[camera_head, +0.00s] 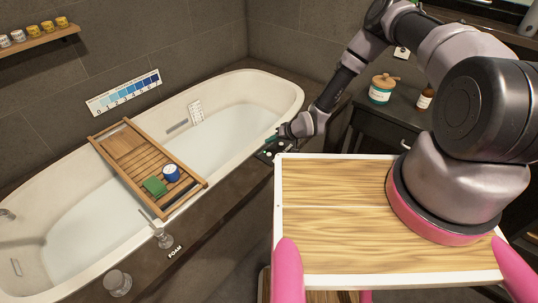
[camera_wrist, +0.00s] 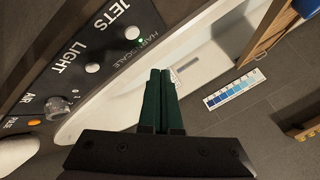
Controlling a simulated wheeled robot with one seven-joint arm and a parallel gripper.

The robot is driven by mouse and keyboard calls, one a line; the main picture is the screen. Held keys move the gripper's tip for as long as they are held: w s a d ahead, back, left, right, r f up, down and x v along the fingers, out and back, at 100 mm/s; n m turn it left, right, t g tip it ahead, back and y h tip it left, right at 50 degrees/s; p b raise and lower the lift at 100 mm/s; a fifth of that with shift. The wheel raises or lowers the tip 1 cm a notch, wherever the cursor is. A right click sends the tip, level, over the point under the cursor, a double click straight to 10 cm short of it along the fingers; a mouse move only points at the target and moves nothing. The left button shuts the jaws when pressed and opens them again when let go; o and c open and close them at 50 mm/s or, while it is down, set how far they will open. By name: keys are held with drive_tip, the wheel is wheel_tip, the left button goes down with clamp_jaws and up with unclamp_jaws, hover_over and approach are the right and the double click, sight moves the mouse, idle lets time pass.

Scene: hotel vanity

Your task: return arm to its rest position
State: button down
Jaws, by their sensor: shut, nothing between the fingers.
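My arm reaches out over the wooden-topped surface of my base toward the bathtub's edge in the head view. My gripper (camera_head: 272,140) is at the right end of the tub rim, above a dark control panel (camera_head: 266,156). In the wrist view my gripper (camera_wrist: 160,74) shows its two green fingers pressed together, with nothing between them. The control panel (camera_wrist: 70,60) lies to the left of the fingers there, with JETS, LIGHT and AIR labels, round white buttons, a knob (camera_wrist: 60,108) and a lit green dot. Whether the fingers touch anything is not clear.
The bathtub (camera_head: 75,240) holds water, with a wooden caddy (camera_head: 125,145) across it bearing a green cloth and blue cup.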

drive_tip(key=shift+r, duration=0.1)
idle(0.4)
